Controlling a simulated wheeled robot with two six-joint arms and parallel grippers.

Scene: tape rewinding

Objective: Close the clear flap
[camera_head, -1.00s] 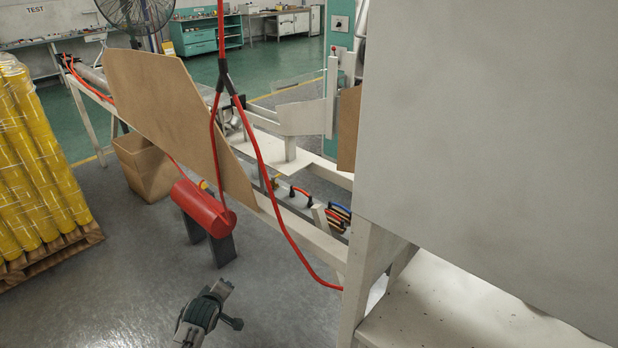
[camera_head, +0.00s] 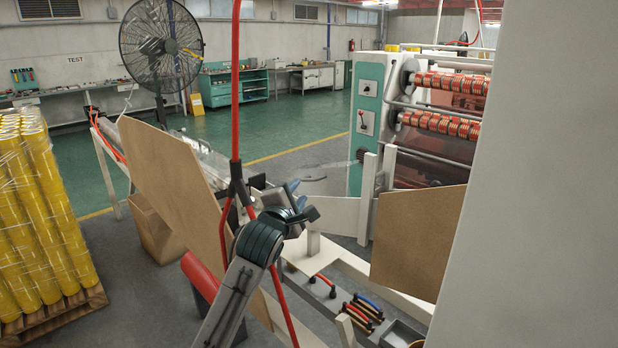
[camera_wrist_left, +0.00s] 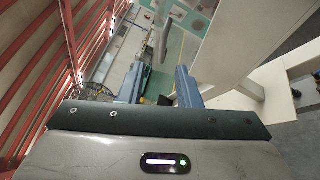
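My left gripper (camera_head: 300,200) is raised beside the white machine arm (camera_head: 340,212), near the middle of the head view. In the left wrist view its two blue fingers (camera_wrist_left: 159,74) stand apart with nothing between them, so it is open. The clear flap (camera_head: 335,165) is hard to make out. Only a faint transparent panel with thin edges shows left of the white upright post (camera_head: 366,180), just beyond my gripper. I cannot tell its exact angle or whether the gripper touches it. My right gripper is not in view.
A tan board (camera_head: 165,195) and a red cable (camera_head: 236,110) stand close to my left arm. Another tan panel (camera_head: 418,235) is right of the post. A large grey panel (camera_head: 540,190) blocks the right side. Wrapped yellow rolls (camera_head: 40,210) stand at left.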

